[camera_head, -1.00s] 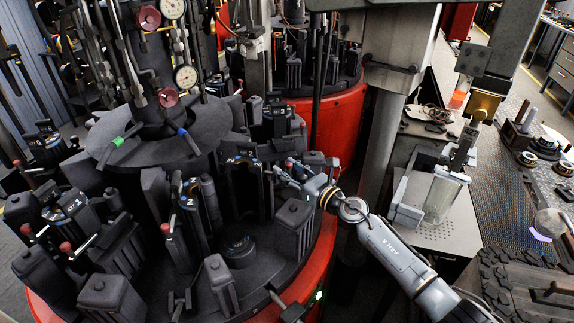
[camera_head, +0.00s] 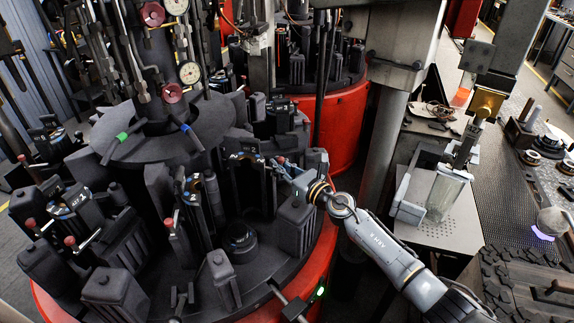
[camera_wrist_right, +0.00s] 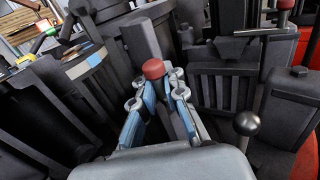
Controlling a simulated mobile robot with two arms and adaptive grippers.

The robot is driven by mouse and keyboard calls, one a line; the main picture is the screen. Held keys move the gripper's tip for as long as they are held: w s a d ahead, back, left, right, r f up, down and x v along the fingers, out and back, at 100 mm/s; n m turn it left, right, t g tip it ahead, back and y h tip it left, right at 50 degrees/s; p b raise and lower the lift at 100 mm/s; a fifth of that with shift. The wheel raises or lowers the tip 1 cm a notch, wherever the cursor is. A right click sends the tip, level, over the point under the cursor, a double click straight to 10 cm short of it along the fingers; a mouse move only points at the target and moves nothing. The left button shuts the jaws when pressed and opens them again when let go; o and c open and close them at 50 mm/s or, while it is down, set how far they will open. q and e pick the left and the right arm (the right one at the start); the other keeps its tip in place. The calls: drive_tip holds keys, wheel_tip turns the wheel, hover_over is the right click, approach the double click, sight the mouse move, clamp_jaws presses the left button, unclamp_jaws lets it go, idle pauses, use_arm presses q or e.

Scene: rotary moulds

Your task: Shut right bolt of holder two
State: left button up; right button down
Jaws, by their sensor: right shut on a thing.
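The red tip shows between the fingertips. The handle's lower part and the bolt itself are hidden by the fingers. I cannot tell how far the bolt is in. My left gripper is not in view.
Holder one (camera_head: 70,203) stands at the left of the table. A dark block (camera_head: 296,228) stands just below my right gripper. In the wrist view a lever with a black ball (camera_wrist_right: 247,123) rises close to the right of the gripper. A grey pillar (camera_head: 388,130) stands behind my right arm.

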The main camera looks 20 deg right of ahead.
drive_tip(key=c, duration=1.4)
unclamp_jaws()
drive_tip(key=shift+a+r, duration=0.1)
drive_tip(key=shift+r, duration=0.3)
drive_tip(key=shift+o, duration=0.5)
drive_tip(key=shift+a, duration=0.1)
drive_tip(key=shift+f, duration=0.1)
drive_tip(key=shift+s+d, duration=0.2)
drive_tip(key=shift+d, duration=0.05)
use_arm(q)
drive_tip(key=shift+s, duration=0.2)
use_arm(e)
drive_tip(key=v, duration=1.1)
drive_tip(key=shift+s, duration=0.3)
